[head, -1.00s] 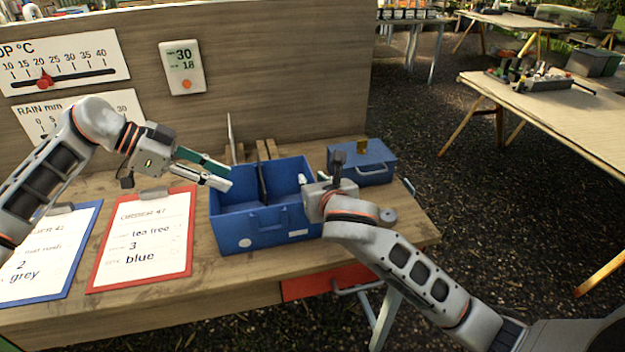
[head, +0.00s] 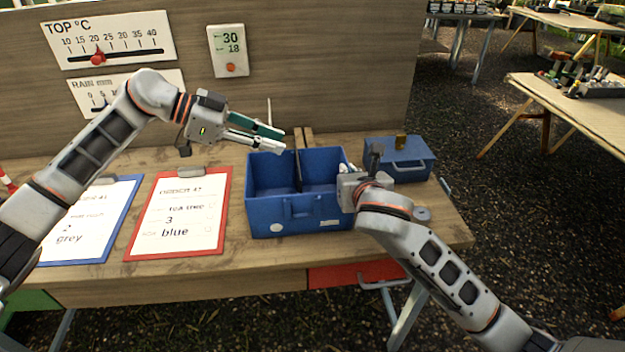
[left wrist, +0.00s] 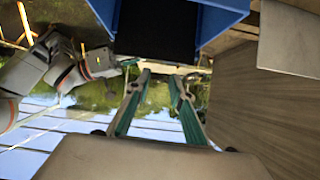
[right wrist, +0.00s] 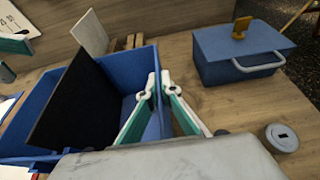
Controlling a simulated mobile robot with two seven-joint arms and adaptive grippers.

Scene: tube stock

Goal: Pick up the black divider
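The black divider (head: 298,170) stands upright inside the blue open box (head: 297,230), splitting it into two compartments. In the right wrist view the divider (right wrist: 75,105) leans across the left half of the picture; it also shows dark at the top of the left wrist view (left wrist: 155,30). My left gripper (head: 284,139) is above the box's back left part, just left of the divider's top. It is open and empty in the left wrist view (left wrist: 160,76). My right gripper (right wrist: 158,78) is at the box's right wall, apart from the divider, with a narrow gap between its empty fingertips.
A closed blue case (head: 400,157) stands right of the box. A red clipboard (head: 180,213) and a blue clipboard (head: 90,225) lie to the left. A wooden panel (head: 330,70) rises behind. A small round grey object (right wrist: 281,138) lies near my right gripper.

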